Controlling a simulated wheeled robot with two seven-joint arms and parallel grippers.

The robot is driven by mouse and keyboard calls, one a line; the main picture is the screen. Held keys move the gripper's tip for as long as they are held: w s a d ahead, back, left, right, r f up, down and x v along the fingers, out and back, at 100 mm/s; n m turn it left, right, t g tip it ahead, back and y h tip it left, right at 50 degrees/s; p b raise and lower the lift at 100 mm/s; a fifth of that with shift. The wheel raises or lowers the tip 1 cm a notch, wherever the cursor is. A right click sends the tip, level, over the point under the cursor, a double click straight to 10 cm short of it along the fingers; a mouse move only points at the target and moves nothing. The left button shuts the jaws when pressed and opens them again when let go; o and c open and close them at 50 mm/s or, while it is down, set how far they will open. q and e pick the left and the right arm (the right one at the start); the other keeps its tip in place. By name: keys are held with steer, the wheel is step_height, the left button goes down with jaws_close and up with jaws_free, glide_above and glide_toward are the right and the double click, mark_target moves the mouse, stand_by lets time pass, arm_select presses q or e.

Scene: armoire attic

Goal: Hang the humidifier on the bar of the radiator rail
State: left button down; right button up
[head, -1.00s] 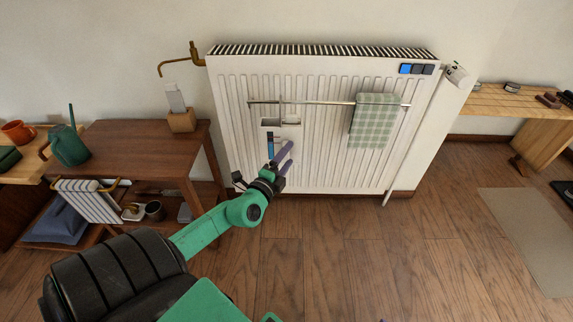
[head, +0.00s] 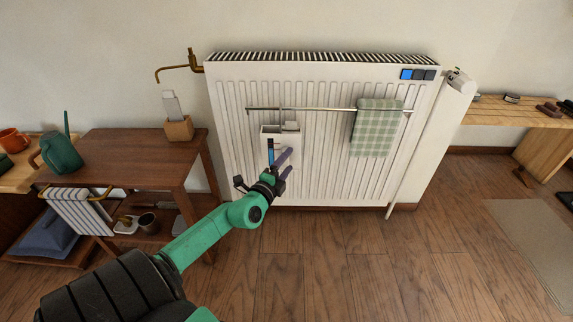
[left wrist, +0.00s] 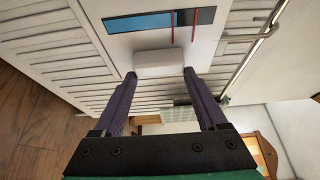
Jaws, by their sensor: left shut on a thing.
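The humidifier (head: 289,152) is a white box with a blue gauge strip, upright in front of the radiator, just below the rail's bar (head: 320,109). A thin hook at its top reaches up to the bar; I cannot tell whether it sits over it. My left gripper (head: 283,163) has its purple fingers shut on the humidifier's front knob. In the left wrist view the white knob (left wrist: 160,63) lies between the fingertips, with the gauge (left wrist: 150,22) above and the bar (left wrist: 248,62) to the right. My right gripper is out of view.
A green checked towel (head: 375,130) hangs on the bar to the right. The white radiator (head: 225,120) stands behind. A brown table (head: 120,150) with a wooden block holder (head: 179,129) is at left. The floor in front is clear.

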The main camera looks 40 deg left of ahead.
arm_select(q)
steer(key=shift+r, duration=0.15)
jaws_free()
steer(key=shift+s, duration=0.1)
steer(key=s+d+p, duration=0.2)
steer(key=s, duration=1.2)
steer(key=shift+d, duration=0.35)
